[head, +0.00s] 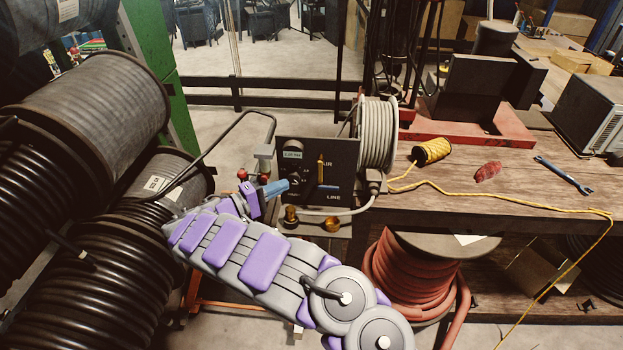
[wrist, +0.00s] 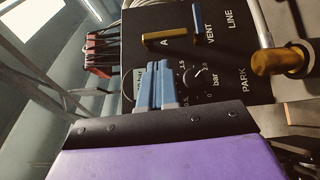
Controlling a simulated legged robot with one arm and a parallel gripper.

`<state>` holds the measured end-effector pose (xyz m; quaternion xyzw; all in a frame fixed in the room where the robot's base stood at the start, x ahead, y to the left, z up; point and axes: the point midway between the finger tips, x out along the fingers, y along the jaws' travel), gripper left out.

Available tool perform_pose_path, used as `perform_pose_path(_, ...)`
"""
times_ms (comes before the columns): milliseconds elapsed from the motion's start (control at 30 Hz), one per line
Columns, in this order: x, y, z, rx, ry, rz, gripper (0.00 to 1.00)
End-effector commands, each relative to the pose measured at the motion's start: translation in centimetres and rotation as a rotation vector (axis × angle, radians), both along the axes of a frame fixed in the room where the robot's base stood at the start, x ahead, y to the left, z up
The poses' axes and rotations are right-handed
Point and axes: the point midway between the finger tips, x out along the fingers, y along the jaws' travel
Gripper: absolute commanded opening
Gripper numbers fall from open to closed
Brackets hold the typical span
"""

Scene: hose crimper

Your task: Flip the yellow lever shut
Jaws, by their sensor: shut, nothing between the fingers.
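The yellow lever (head: 321,168) is on the black control panel (head: 345,160) and stands upright in the head view. In the wrist view the yellow lever (wrist: 172,39) lies across the picture beside the letter A, because that view is turned. My gripper (head: 284,186) is shut and empty, its blue fingers in front of the panel's left part. In the wrist view my gripper (wrist: 155,84) points at the panel beside the bar dial (wrist: 201,77), below the yellow lever in the picture and apart from it. Whether the fingertips touch the panel cannot be told.
A blue lever (head: 327,188) lies level below the yellow one; it also shows in the wrist view (wrist: 199,22). Brass fittings (head: 331,224) sit under the panel. A grey hose reel (head: 377,135) is at its right, with a wooden bench (head: 450,195) beyond. Large hose spools (head: 105,110) crowd the left.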

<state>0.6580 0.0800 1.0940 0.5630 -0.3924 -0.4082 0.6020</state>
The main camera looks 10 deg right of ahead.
Motion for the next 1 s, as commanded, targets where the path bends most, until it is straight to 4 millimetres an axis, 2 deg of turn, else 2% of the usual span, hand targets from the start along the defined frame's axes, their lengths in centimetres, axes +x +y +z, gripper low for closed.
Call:
perform_pose_path(100, 0.4, 2.5, -1.8, 0.005, -0.016, 0.054, 0.0)
perform_pose_path(200, 0.4, 3.9, -2.8, 0.011, -0.026, 0.083, 0.0)
perform_pose_path(400, 0.5, 4.9, -3.3, 0.018, -0.041, 0.106, 0.0)
perform_pose_path(767, 0.6, 4.9, -3.3, 0.015, -0.04, 0.105, 0.0)
perform_pose_path(867, 0.9, 4.2, -3.3, 0.014, -0.04, 0.104, 0.0)
perform_pose_path(1000, 1.7, 2.2, -3.3, 0.014, -0.038, 0.102, 0.0)
